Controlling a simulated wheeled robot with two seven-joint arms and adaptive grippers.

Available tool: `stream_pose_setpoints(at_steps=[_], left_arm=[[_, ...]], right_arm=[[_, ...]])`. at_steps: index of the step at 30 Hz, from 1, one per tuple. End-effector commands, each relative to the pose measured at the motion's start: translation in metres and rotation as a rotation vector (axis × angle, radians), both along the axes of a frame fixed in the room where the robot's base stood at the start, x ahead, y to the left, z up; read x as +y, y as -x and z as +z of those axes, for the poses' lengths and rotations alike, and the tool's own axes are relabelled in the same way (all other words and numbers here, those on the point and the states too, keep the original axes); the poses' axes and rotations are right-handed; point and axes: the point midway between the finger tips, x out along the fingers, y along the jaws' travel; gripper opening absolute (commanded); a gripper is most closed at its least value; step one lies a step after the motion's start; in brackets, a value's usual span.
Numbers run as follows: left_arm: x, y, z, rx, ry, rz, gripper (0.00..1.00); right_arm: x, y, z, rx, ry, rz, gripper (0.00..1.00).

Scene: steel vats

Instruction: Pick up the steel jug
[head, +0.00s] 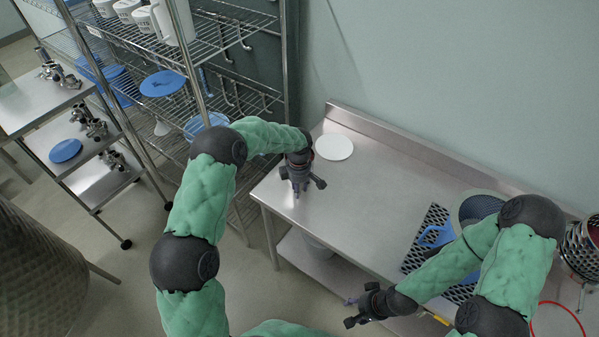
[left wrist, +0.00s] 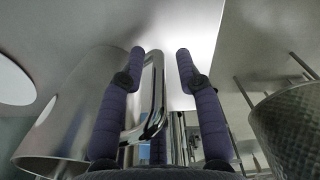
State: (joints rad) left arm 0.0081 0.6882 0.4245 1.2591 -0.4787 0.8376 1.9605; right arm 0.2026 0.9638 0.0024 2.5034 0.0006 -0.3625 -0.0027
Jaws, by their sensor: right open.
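In the left wrist view the steel jug (left wrist: 75,110) is a large shiny cylinder on the left, with a bent steel handle (left wrist: 153,95). My left gripper (left wrist: 161,62) has its two purple-padded fingers apart, one on each side of the handle in the picture. The left finger overlaps the handle's edge; I cannot tell whether it touches. In the head view my left gripper (head: 298,188) is over the left end of the steel table, and I cannot make out the jug there. My right gripper (head: 352,308) is open near the table's front edge.
The steel table (head: 365,195) has a white disc (head: 334,147) at its back left and a black perforated mat (head: 415,255) with blue items on the right. A wire rack (head: 235,35) and steel cart (head: 40,105) stand left. The table's middle is clear.

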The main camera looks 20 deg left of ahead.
Motion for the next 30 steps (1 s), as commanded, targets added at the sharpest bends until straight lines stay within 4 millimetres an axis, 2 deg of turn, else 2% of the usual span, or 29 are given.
stream_pose_setpoints(at_steps=[1, 2, 3, 20, 30], left_arm=[[0.0, 0.0, 0.0, 0.0, 0.0, 0.0, 0.12], [0.0, 0.0, 0.0, 0.0, 0.0, 0.0, 0.03], [0.0, 0.0, 0.0, 0.0, 0.0, 0.0, 0.0], [0.0, -0.003, 0.005, -0.008, 0.0, 0.001, 0.0], [0.0, -0.003, 0.022, -0.008, 0.0, 0.0, 0.0]], right_arm=[[0.0, 0.0, 0.0, 0.0, 0.0, 0.0, 0.52], [0.0, 0.0, 0.0, 0.0, 0.0, 0.0, 0.52], [0.0, 0.0, 0.0, 0.0, 0.0, 0.0, 0.52], [0.0, 0.0, 0.0, 0.0, 0.0, 0.0, 0.52], [0.0, 0.0, 0.0, 0.0, 0.0, 0.0, 0.52]])
